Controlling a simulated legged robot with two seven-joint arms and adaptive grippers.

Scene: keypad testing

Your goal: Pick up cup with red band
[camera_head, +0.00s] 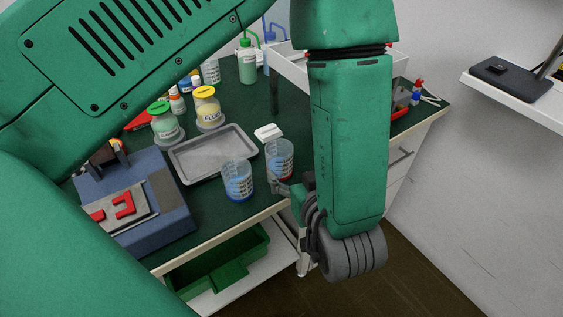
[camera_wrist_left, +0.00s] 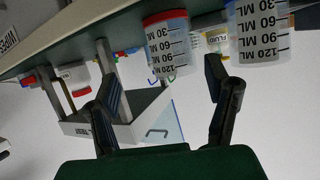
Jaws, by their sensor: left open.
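The cup with the red band (camera_head: 280,158) is clear with dark markings and stands upright near the table's front edge. In the left wrist view, which is upside down, this cup (camera_wrist_left: 167,46) shows its red base band at the top. A similar cup with a blue band (camera_head: 238,183) stands to its left; this blue-banded cup also shows in the left wrist view (camera_wrist_left: 262,32). My left gripper (camera_head: 283,189) is open and empty, just in front of the red-banded cup. In its wrist view the fingers (camera_wrist_left: 160,80) spread to either side of that cup, apart from it. My right gripper is out of view.
A grey metal tray (camera_head: 213,143) lies behind the cups. Yellow-lidded (camera_head: 206,103) and green-lidded jars (camera_head: 163,121) stand behind it. A blue device (camera_head: 166,190) sits at left, and a white tray (camera_head: 288,62) stands at the back. A green bin (camera_head: 250,246) is below the tabletop.

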